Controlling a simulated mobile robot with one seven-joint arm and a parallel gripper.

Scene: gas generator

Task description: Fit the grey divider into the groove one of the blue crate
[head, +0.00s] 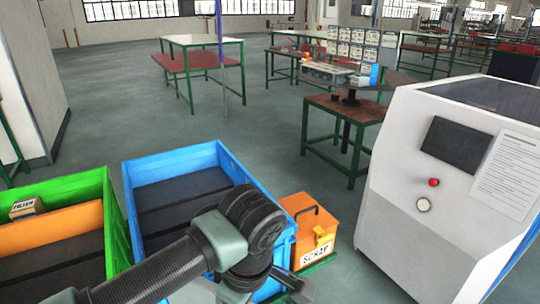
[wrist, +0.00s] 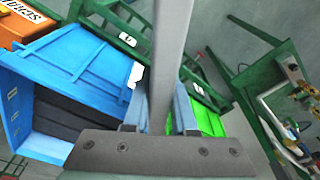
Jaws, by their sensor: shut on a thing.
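In the wrist view my gripper (wrist: 160,122) is shut on the grey divider (wrist: 170,50), a long flat piece seen nearly edge-on that runs up out of the picture. The blue crate (wrist: 85,55) is at the left of that view, apart from the divider, with small white labels on its inner wall. In the head view the blue crate (head: 172,164) is open, with a dark inside. My arm crosses in front of it and hides its near right part. The divider cannot be made out in the head view. Which groove is number one is too small to tell.
A green crate (head: 62,187) with an orange divider (head: 62,230) and a small box (head: 27,208) stands left of the blue crate. An orange scrap box (head: 312,235) stands to its right, then a white cabinet (head: 410,190). Open floor lies behind.

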